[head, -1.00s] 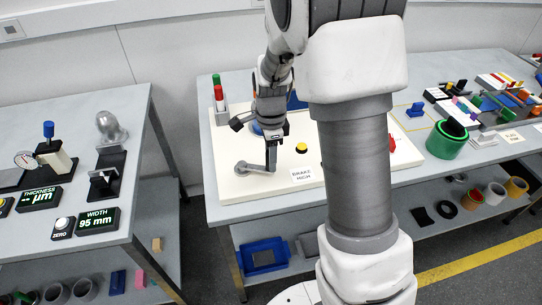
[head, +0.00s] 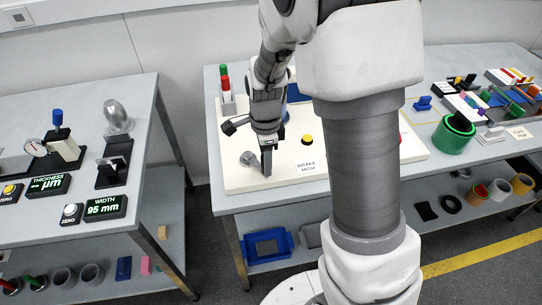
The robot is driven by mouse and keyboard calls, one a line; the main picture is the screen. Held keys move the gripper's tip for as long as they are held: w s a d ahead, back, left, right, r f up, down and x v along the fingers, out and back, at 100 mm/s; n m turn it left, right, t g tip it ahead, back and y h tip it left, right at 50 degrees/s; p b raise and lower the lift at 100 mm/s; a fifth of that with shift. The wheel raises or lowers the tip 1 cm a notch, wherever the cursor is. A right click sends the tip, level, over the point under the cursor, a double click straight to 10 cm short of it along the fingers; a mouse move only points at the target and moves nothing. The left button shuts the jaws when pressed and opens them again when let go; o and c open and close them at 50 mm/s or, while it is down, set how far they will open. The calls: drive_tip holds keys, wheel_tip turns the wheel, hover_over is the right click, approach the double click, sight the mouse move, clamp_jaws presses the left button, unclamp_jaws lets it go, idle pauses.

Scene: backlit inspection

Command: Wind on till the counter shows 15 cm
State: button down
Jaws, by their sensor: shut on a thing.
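A grey crank (head: 249,160) stands on the white board at its front left. Its arm points to the lower right from the hub. My gripper (head: 267,161) points down at the outer end of the crank, shut on its handle, which the fingers mostly hide. A yellow button (head: 307,140) and a card reading BRAKE HIGH (head: 307,168) are to the right of the crank. No length counter shows; my arm covers the middle of the board. Part of a blue thing (head: 292,92) shows behind my gripper.
A red and green light tower (head: 226,84) stands at the board's back left. The left bench has displays, one reading WIDTH 95 mm (head: 104,207). A green ring (head: 452,137) and coloured parts lie to the right. A floor gap separates the benches.

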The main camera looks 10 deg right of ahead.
drive_tip(key=shift+s+a, duration=0.2)
drive_tip(key=shift+a, duration=0.7)
drive_tip(key=shift+r, duration=0.1)
drive_tip(key=shift+a+p, duration=0.4)
drive_tip(key=shift+a, duration=0.95)
drive_tip(key=c, duration=0.6)
unclamp_jaws()
drive_tip(key=shift+o, duration=0.6)
drive_tip(key=shift+s, duration=0.15)
